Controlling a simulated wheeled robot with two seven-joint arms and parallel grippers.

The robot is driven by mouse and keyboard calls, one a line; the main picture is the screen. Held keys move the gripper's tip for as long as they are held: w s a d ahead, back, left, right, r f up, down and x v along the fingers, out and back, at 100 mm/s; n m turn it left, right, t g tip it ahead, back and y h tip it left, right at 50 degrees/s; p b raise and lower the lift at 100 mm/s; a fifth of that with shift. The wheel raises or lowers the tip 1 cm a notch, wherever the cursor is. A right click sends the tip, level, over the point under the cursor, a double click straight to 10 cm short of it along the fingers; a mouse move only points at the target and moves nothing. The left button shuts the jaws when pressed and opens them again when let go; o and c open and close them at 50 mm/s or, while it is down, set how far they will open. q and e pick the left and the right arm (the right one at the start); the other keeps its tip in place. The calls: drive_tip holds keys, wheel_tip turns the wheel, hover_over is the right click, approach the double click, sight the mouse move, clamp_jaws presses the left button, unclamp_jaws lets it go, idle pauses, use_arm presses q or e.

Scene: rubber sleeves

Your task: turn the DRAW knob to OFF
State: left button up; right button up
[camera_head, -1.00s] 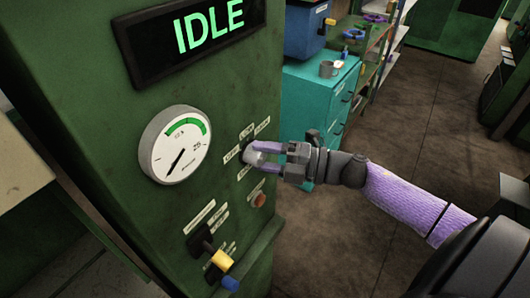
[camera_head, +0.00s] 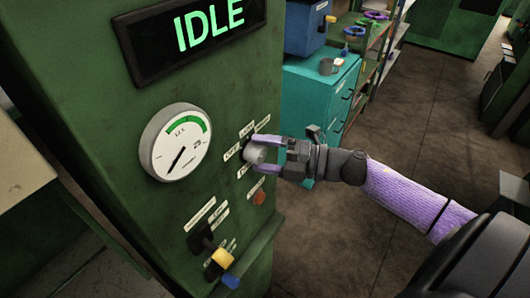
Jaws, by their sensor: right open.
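The DRAW knob (camera_head: 255,152) is a pale grey round knob on the front of the green machine (camera_head: 95,130). Small labels surround it; the one at its left (camera_head: 232,151) appears to read OFF. My right gripper (camera_head: 262,153) comes in from the right. Its purple fingers are open, one above and one below the knob, with the knob between their tips. I cannot tell whether either finger touches it. The knob's pointer is too small to read. My left gripper is not in view.
A display (camera_head: 190,35) reads IDLE above a round dial gauge (camera_head: 176,143). A teal cabinet (camera_head: 316,95) stands behind.

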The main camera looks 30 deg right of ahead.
drive_tip(key=v, duration=1)
